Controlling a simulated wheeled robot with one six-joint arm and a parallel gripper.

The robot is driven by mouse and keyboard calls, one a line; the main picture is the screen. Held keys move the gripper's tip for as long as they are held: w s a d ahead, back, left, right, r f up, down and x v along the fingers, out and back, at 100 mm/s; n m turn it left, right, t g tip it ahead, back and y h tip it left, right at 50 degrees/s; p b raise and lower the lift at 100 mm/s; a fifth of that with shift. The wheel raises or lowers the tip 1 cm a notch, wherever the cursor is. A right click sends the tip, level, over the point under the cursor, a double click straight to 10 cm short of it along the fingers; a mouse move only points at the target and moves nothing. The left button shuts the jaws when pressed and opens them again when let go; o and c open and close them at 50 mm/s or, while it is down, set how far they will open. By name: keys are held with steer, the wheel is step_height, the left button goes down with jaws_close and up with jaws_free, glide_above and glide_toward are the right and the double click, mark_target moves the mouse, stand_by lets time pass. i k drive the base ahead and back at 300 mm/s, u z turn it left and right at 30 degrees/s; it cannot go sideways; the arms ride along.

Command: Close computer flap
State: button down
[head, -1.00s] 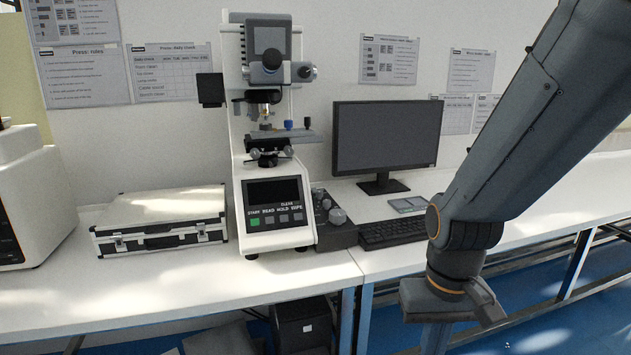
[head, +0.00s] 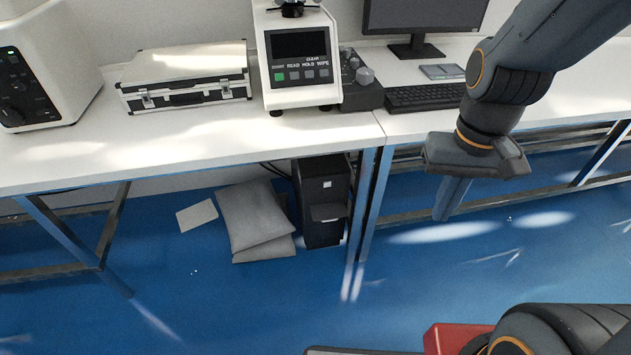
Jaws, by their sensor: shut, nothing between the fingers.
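The black computer tower (head: 320,178) stands on the blue floor under the bench, beside the bench leg. Its flap (head: 328,212) is a small dark panel that juts out from the lower front of the tower, so it looks open. My gripper (head: 449,208) hangs at the right, pointing down in front of the bench. Its fingers look shut and empty. It is well to the right of the tower and apart from the flap.
Grey cushion-like bags (head: 255,217) lie left of the tower. Bench legs (head: 369,215) stand close to its right. A hardness tester (head: 297,62), silver case (head: 185,78) and keyboard (head: 425,97) are on the bench (head: 60,150). Open blue floor lies in front.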

mark_target(329, 212)
steer(key=z, duration=2.35)
steer(key=k, duration=2)
steer(key=u, duration=2.75)
